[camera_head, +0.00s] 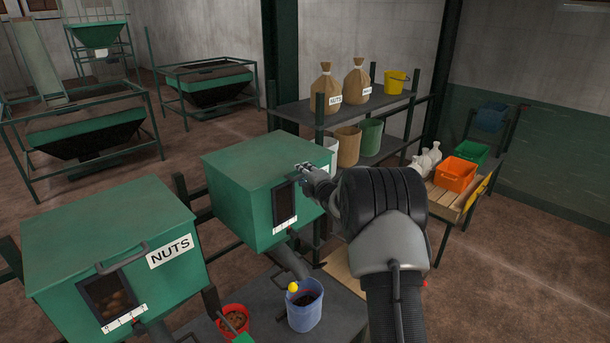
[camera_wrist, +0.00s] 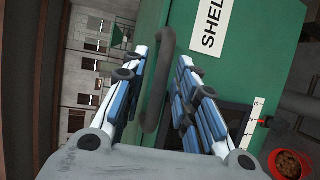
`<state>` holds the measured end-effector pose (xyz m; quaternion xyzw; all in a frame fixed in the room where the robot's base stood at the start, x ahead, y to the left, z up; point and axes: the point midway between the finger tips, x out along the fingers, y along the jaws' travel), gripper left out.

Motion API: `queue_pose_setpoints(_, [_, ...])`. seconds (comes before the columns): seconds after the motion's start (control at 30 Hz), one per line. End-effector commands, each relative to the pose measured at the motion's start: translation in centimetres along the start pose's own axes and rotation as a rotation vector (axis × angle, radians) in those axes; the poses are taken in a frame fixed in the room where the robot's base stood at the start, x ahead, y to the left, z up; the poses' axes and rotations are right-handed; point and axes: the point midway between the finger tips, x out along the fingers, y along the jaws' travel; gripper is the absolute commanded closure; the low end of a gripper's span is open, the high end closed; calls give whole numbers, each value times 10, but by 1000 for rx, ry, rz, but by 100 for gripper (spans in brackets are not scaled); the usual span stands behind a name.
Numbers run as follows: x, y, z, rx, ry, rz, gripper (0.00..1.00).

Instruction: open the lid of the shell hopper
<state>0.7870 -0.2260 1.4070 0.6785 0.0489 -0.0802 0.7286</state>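The shell hopper (camera_head: 250,180) is a green box with a closed lid, in the middle of the head view. Its white label, partly readable as "SHEL" (camera_wrist: 211,22), and its green front (camera_wrist: 255,60) show in the wrist view. A dark grey bar handle (camera_wrist: 158,85) stands out from the front. My gripper (camera_head: 306,170) is at the upper front edge of this hopper. In the wrist view my gripper (camera_wrist: 174,52) is open, with the handle between its two fingers. I cannot tell whether either finger touches the handle. My arm hides the label in the head view.
The green nuts hopper (camera_head: 110,240) stands to the left. Below are a red bucket (camera_head: 233,322) of nuts, also in the wrist view (camera_wrist: 287,164), and a blue bucket (camera_head: 305,308). A shelf (camera_head: 300,112) with sacks stands behind. An orange crate (camera_head: 455,174) is at right.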

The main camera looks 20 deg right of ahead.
Motion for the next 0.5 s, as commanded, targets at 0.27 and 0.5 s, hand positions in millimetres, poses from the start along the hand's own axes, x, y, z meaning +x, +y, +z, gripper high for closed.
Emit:
queue_pose_setpoints(0.27, [0, 0, 0, 0, 0, -1, 94])
queue_pose_setpoints(0.5, [0, -2, 0, -1, 0, -4, 100])
